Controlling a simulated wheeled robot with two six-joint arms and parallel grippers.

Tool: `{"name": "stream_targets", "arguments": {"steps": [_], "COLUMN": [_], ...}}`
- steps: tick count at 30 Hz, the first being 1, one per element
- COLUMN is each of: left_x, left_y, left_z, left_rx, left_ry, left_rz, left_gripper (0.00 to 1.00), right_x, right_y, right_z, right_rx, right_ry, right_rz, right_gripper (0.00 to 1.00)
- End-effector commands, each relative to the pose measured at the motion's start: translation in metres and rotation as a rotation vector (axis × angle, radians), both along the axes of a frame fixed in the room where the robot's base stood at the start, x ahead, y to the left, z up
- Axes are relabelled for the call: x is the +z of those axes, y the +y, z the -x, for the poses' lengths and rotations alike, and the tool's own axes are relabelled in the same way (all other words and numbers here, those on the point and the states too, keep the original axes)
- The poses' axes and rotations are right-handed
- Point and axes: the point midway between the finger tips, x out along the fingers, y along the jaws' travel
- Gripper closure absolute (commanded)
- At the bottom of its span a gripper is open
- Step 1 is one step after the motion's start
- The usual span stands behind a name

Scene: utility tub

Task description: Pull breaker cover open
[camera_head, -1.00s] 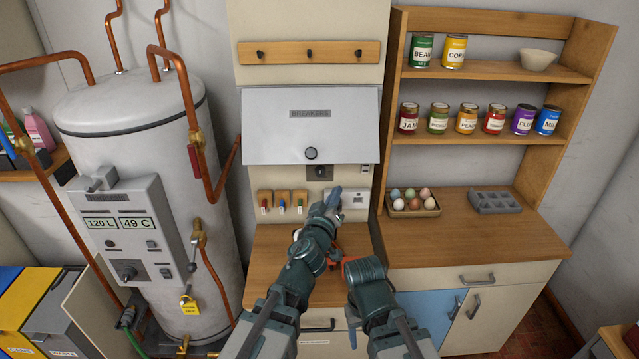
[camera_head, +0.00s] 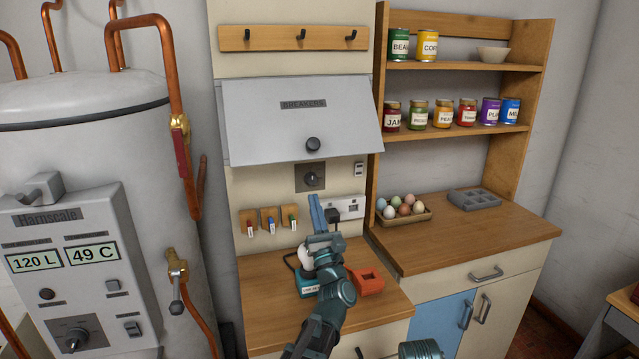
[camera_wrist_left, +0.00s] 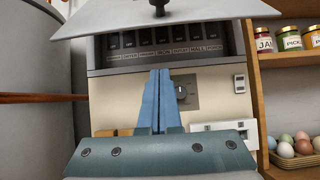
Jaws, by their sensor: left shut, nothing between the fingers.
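The grey breaker cover (camera_head: 285,118), labelled BREAKERS, has a round black knob (camera_head: 313,144) near its lower edge. It is hinged along its top and tilted outward, partly open. In the left wrist view, the cover (camera_wrist_left: 200,14) sticks out overhead, and a row of labelled breakers (camera_wrist_left: 160,40) shows in the box beneath it. My left gripper (camera_head: 316,198) is shut and empty, with its blue fingers pointing up below the cover and in front of the wall panel. The closed fingers also show in the left wrist view (camera_wrist_left: 159,75), apart from the knob. My right gripper is out of view.
A rotary switch (camera_head: 312,178) sits below the cover. Key hooks (camera_head: 269,219), a white socket (camera_head: 347,208) and an orange holder (camera_head: 367,282) are near my left arm. A water heater (camera_head: 90,150) stands left; shelves with jars (camera_head: 443,114) and an egg tray (camera_head: 405,213) are right.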

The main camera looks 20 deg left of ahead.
Motion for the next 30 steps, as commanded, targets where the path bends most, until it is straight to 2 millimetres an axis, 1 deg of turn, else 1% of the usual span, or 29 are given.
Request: {"name": "stream_targets", "arguments": {"steps": [2,8,14,20,28,29,30], "left_x": [-0.003,0.001,0.012,0.033,0.066,0.069,0.072], "left_y": [0.003,0.005,0.011,0.026,0.051,0.045,0.04], "left_z": [0.0,-0.001,-0.013,-0.035,-0.073,-0.061,-0.053], "left_rx": [0.003,0.004,0.004,0.004,0.004,0.001,-0.001], "left_ry": [-0.006,-0.006,-0.006,-0.004,-0.004,-0.005,-0.005], "left_rz": [0.018,0.018,0.017,0.017,0.016,0.016,0.017], "left_gripper": [1.0,1.0,1.0,1.0,1.0,1.0,1.0], "right_x": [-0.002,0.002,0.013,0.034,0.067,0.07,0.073], "right_y": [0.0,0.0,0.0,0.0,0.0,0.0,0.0], "right_z": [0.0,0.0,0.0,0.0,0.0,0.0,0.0], "right_rx": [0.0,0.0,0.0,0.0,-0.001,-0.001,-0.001], "right_ry": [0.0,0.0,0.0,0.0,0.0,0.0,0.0], "right_rz": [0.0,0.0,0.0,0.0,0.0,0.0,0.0], "right_gripper": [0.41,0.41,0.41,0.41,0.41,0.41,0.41]}}
